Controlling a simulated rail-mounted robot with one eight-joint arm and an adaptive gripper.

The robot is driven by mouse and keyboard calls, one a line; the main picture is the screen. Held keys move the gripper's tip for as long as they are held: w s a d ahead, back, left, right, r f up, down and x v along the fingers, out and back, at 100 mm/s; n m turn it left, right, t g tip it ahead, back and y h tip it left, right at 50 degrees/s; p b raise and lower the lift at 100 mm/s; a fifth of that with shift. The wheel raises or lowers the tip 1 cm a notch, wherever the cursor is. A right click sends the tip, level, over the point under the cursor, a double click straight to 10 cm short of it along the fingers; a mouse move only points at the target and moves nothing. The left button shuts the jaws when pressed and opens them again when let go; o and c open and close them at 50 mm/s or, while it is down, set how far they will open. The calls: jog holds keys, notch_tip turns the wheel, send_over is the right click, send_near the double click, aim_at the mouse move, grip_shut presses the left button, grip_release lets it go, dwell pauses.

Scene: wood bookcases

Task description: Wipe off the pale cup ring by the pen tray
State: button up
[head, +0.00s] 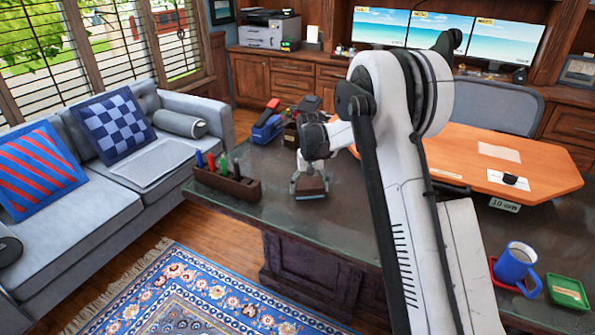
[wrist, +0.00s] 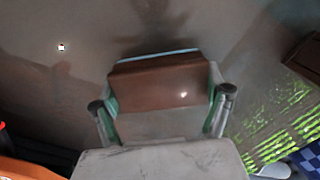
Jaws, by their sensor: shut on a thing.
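My gripper (head: 310,181) is low over the dark desk top, shut on a brown block (head: 310,190). In the wrist view the block (wrist: 160,84) sits between the two fingers, with a pale blue strip along its far edge. The block looks on or just above the desk; I cannot tell which. The brown pen tray (head: 228,184) with several coloured markers stands to its left, near the desk's left end. A brown corner at the right of the wrist view (wrist: 306,55) looks like this tray. I cannot make out the pale cup ring in either view.
A blue stapler-like item (head: 266,130) and a dark holder (head: 291,136) stand behind the tray. An orange desk section (head: 480,160) lies to the right. A blue mug (head: 514,265) and a green tray (head: 567,292) are at the front right. Dark desk (head: 275,212) before the block is clear.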

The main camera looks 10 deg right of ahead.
jog(key=shift+w+a+f, duration=0.15)
jog(key=shift+w+a, duration=0.4)
jog(key=shift+a, duration=0.1)
jog(key=shift+w+a+r, duration=0.35)
jog(key=shift+a, duration=0.1)
jog(key=shift+r+p, duration=1.3)
jog(key=shift+r, duration=2.7)
